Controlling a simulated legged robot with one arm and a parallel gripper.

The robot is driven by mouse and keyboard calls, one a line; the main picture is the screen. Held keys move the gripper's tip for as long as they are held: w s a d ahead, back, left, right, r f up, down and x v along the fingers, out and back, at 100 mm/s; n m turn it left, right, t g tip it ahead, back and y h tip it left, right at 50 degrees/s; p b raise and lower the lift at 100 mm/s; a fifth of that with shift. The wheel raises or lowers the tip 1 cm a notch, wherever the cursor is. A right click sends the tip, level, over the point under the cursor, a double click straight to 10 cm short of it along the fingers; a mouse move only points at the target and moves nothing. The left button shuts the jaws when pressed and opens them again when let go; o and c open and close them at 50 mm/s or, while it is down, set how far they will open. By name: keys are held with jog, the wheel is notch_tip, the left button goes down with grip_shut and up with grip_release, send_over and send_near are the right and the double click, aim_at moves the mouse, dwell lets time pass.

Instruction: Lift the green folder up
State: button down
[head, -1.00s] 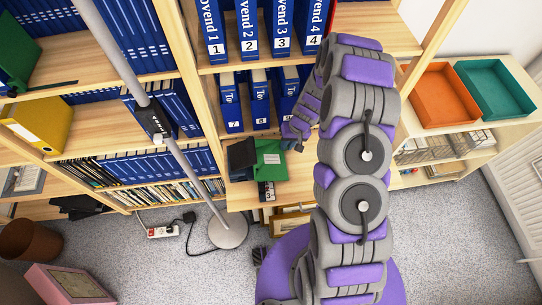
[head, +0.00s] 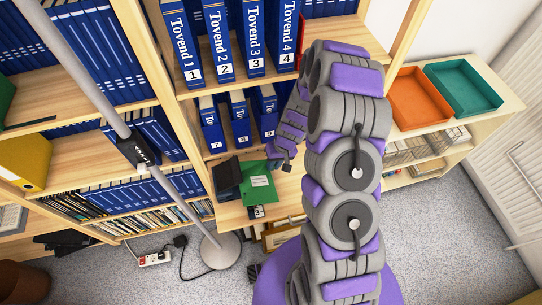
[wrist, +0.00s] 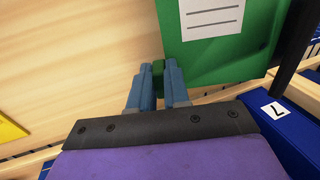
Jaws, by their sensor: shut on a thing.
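The green folder (head: 258,184), with a white label, is at the front of the lower shelf, beside a black folder (head: 227,178). In the wrist view the green folder (wrist: 245,55) fills the upper right. My gripper (head: 277,158) is at the folder's upper right edge in the head view. In the wrist view the fingers (wrist: 158,76) are shut on a small green part at the folder's edge. Whether the folder's lower edge touches the shelf cannot be told.
Blue numbered binders (head: 239,120) stand on the shelf behind the folder. A metal pole (head: 165,183) rises at the left from a round base. An orange tray (head: 420,97) and a teal tray (head: 464,86) sit on the cabinet at the right.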

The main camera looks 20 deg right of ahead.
jog(key=s+p, duration=0.2)
jog(key=s, duration=1)
jog(key=shift+s+r, duration=0.1)
jog(key=shift+r, duration=0.05)
jog(key=shift+s+p, duration=0.6)
jog(key=shift+p, duration=0.2)
jog(key=shift+s+p, duration=0.3)
jog(key=shift+s, duration=0.1)
jog(key=shift+f, duration=0.2)
jog(key=shift+r, duration=0.2)
jog(key=shift+r+p, duration=2.75)
jog(key=shift+r, duration=0.1)
